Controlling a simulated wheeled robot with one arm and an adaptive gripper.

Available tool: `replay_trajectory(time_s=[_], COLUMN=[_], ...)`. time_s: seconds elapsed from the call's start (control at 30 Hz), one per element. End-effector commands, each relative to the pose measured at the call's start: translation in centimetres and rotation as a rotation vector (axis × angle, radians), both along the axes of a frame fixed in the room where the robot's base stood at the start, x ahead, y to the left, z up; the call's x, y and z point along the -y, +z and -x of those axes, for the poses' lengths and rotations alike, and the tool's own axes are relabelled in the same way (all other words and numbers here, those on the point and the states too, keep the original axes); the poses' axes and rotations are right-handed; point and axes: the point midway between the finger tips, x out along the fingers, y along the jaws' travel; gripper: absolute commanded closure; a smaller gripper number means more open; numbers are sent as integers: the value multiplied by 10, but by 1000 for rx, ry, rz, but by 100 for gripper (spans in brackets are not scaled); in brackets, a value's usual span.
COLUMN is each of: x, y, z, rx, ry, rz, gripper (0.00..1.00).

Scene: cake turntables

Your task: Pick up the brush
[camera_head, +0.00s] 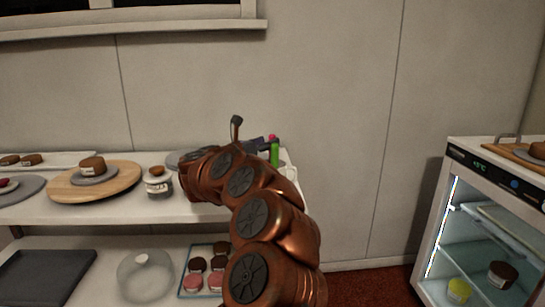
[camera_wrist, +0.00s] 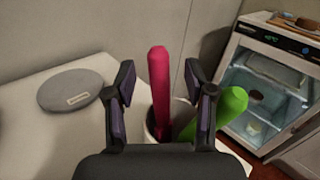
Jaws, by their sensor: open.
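A pink handle (camera_wrist: 159,88) and a green handle (camera_wrist: 222,112) stand in a white cup (camera_wrist: 150,126) on the white counter. I cannot tell which of the two is the brush, as their lower parts are hidden in the cup and behind my gripper. In the wrist view my gripper (camera_wrist: 159,72) is open, with the pink handle showing upright between its fingers, apart from both. The green handle leans right, beyond the right finger. In the head view the green handle (camera_head: 275,154) and the pink tip (camera_head: 272,137) show just right of my dark gripper (camera_head: 256,146), which my arm partly hides.
A grey turntable (camera_wrist: 70,90) lies left of the cup. Further left on the counter are a jar (camera_head: 158,183) and a wooden board (camera_head: 62,188) with a cake. A lit glass-front fridge (camera_head: 485,225) stands at right. A wall is close behind the counter.

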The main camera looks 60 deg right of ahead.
Motion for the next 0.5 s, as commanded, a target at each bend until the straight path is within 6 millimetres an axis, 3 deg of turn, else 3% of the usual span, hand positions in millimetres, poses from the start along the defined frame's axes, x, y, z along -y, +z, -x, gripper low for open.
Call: replay_trajectory(time_s=[0.2, 0.5], x=[25, 32], y=[1, -1], z=[2, 3], rx=[-5, -1], ry=[-1, 1], rz=[0, -1], gripper=[46, 46])
